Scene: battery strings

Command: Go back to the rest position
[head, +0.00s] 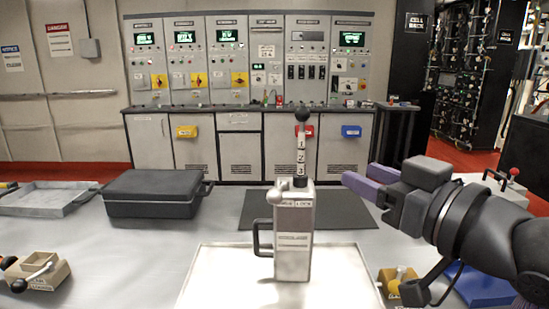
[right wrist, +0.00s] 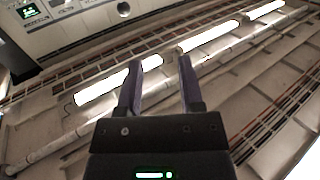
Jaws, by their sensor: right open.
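My right gripper (head: 362,180) is raised at the right of the head view, above the table and to the right of the grey lever box. Its two purple fingers are apart with nothing between them. In the right wrist view the fingers (right wrist: 158,78) are also spread and empty, and they point toward the ceiling lights. My left gripper is not in the head view.
A grey box with a numbered lever (head: 293,240) stands upright on a white tray (head: 205,275). A black case (head: 152,193), a metal tray (head: 45,197) and a small wooden box (head: 42,272) lie left. A blue tray (head: 485,288) is under my right arm. Control cabinets (head: 250,60) line the back.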

